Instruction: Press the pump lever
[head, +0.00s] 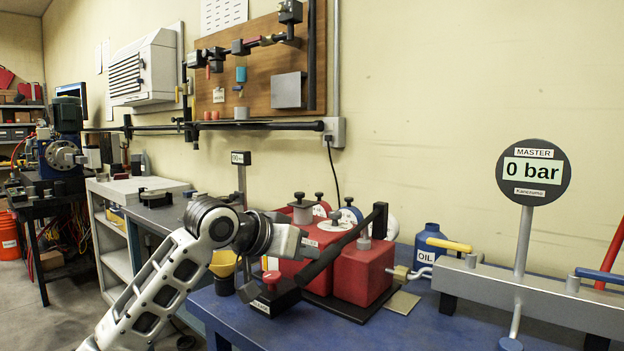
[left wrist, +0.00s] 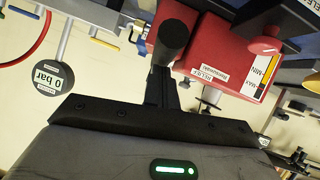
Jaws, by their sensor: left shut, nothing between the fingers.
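The pump is a red tank unit (head: 362,272) on the blue bench, with a black lever (head: 345,246) slanting from upper right down to a free end at lower left. My left gripper (head: 312,248) is shut and empty, close beside the lever's lower part. In the left wrist view the shut fingers (left wrist: 160,88) are just below the lever's round end (left wrist: 173,36). I cannot tell if they touch. The red tank (left wrist: 218,62) with its MAX-MIN label is behind. My right gripper is not in view.
A round gauge (head: 534,174) reads 0 bar; it also shows in the left wrist view (left wrist: 48,78). A blue oil bottle (head: 430,243) and a grey rail (head: 540,298) are to the right.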

